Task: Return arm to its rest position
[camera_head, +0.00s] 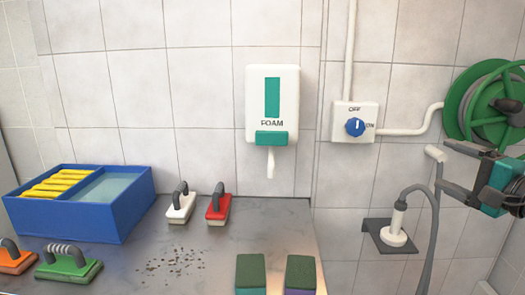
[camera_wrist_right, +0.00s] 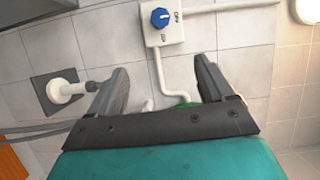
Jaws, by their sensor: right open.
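My right gripper (camera_head: 442,165) is at the right side of the head view, its fingers pointing left. It is open and empty. The knob's white mark looks upright, toward OFF. The knob also shows in the right wrist view (camera_wrist_right: 160,17). My left gripper is not in view.
A green hose reel (camera_head: 462,104) is above the right gripper. A white nozzle (camera_head: 397,225) with a grey hose stands on a dark bracket (camera_head: 377,238). A foam dispenser (camera_head: 272,80) hangs above a grey counter (camera_head: 215,265) holding a blue bin (camera_head: 75,222), several brushes and two sponge blocks.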

